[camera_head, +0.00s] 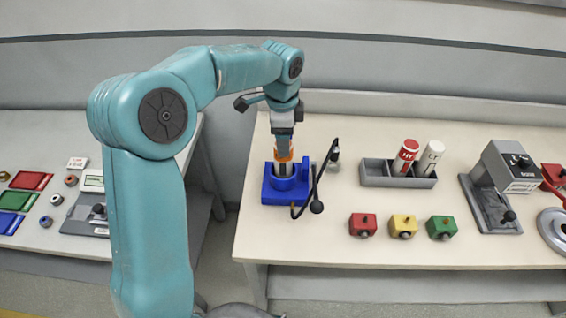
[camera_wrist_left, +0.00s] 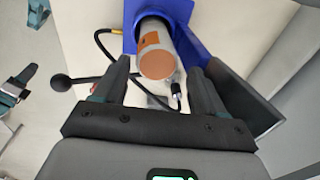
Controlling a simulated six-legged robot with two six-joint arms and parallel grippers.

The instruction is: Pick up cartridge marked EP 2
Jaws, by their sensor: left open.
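A grey cylindrical cartridge with an orange band (camera_head: 284,158) stands upright in a blue holder (camera_head: 274,192) at the left end of the table. The left wrist view shows its round brownish end (camera_wrist_left: 156,64) and an orange label; no EP 2 marking is readable. My left gripper (camera_head: 284,143) points down over it. In the left wrist view the open fingers (camera_wrist_left: 158,72) lie on either side of the cartridge's end, with gaps visible. A red-and-white cartridge (camera_head: 405,157) and a white one (camera_head: 431,158) lean in a grey rack (camera_head: 375,181). My right gripper is out of view.
A black lever with a ball knob (camera_head: 317,207) stands close to the right of the blue holder. Red (camera_head: 362,225), yellow (camera_head: 403,226) and green (camera_head: 441,227) blocks line the front. A grey press (camera_head: 500,170) stands at right. A gap separates the left table.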

